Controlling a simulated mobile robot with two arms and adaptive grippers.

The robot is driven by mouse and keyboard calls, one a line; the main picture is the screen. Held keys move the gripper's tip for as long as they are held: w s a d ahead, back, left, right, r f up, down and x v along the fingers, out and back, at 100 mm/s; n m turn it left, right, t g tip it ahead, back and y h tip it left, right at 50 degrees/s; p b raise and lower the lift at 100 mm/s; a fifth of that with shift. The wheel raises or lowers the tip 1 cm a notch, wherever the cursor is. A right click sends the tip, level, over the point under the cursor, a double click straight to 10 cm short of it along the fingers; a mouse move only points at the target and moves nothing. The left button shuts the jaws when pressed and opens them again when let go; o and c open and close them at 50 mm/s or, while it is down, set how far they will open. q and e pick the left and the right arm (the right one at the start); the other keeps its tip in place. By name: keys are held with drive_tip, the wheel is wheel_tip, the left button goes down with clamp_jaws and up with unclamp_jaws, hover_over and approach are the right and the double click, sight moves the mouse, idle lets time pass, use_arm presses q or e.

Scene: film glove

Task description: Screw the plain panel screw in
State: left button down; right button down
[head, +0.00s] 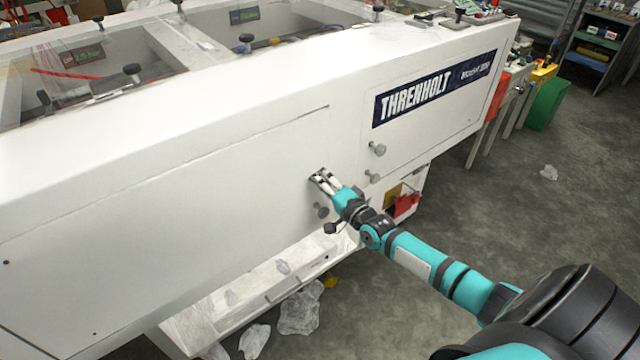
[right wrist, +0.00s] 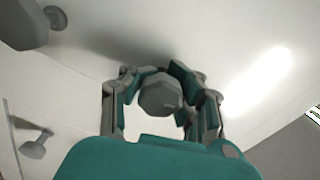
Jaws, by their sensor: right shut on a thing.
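The plain panel (head: 200,195) is the large white unlabelled face on the machine's side, at the left of the head view. My right gripper (head: 319,176) is at this panel's right end. In the right wrist view its fingers (right wrist: 162,90) are closed around the grey faceted head of the panel screw (right wrist: 161,95). The screw's shaft and how deep it sits are hidden. Another grey screw (head: 321,211) sticks out just below the gripper. My left gripper is not in view.
The labelled panel (head: 430,125) to the right carries two grey knob-headed screws, an upper one (head: 377,149) and a lower one (head: 371,178). A white ledge (head: 255,285) runs below the panel. Crumpled clear film (head: 299,312) lies on the floor. The floor at the right is mostly clear.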

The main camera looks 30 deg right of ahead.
drive_tip(key=shift+m+b, duration=0.55)
drive_tip(key=shift+m, duration=0.85)
drive_tip(key=c, duration=0.9)
unclamp_jaws()
drive_tip(key=shift+o, duration=0.2)
drive_tip(key=shift+r, duration=0.1)
